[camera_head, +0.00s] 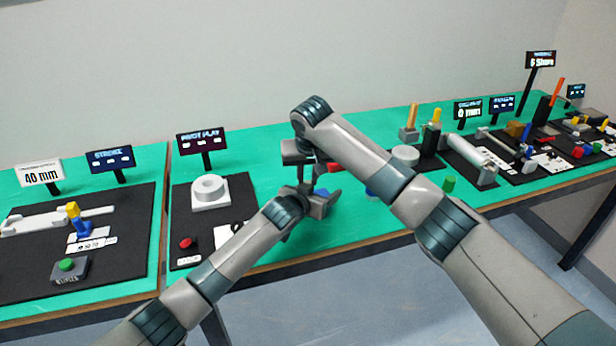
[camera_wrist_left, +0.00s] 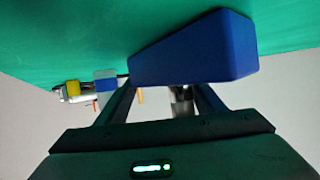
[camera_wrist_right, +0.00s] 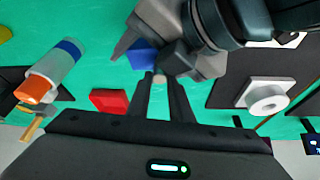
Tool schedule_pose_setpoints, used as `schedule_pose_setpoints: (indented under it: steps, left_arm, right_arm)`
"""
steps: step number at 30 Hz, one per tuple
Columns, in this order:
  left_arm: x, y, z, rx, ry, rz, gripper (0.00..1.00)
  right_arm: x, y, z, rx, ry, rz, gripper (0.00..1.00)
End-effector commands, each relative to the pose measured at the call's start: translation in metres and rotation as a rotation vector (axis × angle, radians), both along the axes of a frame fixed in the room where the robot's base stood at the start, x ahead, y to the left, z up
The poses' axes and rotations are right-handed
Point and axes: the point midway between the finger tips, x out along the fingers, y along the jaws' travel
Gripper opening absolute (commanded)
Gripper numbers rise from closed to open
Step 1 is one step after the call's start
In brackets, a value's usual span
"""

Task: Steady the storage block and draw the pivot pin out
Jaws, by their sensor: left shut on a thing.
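The blue storage block (camera_head: 320,205) is held just above the green table in the head view. It fills the upper middle of the left wrist view (camera_wrist_left: 195,50) and is partly hidden in the right wrist view (camera_wrist_right: 142,54). My left gripper (camera_head: 318,198) is shut on the blue block. My right gripper (camera_wrist_right: 162,80) points down at the block, with its fingers close together. A small pale grey thing, perhaps the pivot pin (camera_wrist_right: 159,79), shows at its fingertips beside the left gripper. I cannot tell whether the fingers grip it.
A red block (camera_wrist_right: 110,101) lies on the table near the grippers. A white ring on a square base (camera_head: 209,191) stands on a black mat to the left. Several other fixtures line the table to the right.

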Motion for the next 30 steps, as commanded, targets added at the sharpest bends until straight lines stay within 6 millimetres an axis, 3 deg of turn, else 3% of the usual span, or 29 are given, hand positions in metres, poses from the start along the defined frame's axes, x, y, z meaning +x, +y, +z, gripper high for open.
schedule_pose_setpoints:
  steps: [1,3,30]
  left_arm:
    - [-0.003,0.005,-0.015,0.008,0.024,0.008,0.38]
    - [-0.003,0.005,-0.015,0.009,0.024,0.009,0.38]
    - [-0.003,0.005,-0.015,0.008,0.024,0.008,0.38]
  right_arm:
    - [0.0,0.0,0.0,0.0,-0.001,0.0,0.17]
    - [0.0,0.0,0.0,0.0,-0.001,0.0,0.0]
    - [0.002,0.0,0.027,0.0,-0.002,-0.001,0.0]
